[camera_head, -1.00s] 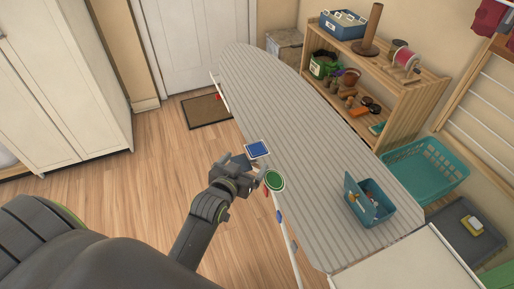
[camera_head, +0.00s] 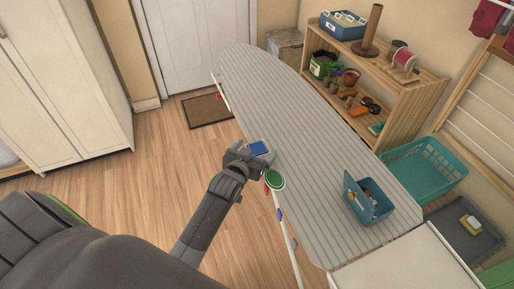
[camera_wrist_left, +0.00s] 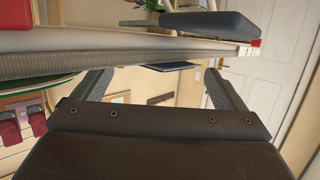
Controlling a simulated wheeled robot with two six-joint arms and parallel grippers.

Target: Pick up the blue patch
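The blue patch (camera_head: 260,148), a flat square with a pale border, lies at the left edge of the striped ironing board (camera_head: 300,150). My left gripper (camera_head: 246,153) is right beside it, at its lower-left side, and hides a corner. In the left wrist view the fingers of my left gripper (camera_wrist_left: 160,78) are spread wide. The blue patch (camera_wrist_left: 172,66) shows there as a thin dark blue strip between and beyond them. I cannot tell whether they touch it. My right gripper is not in view.
A round green patch (camera_head: 275,180) lies on the board edge close to my left gripper. A blue open box (camera_head: 370,207) with small items stands at the board's near end. A wooden shelf (camera_head: 400,95) and a teal basket (camera_head: 425,170) stand to the right. The board's middle is clear.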

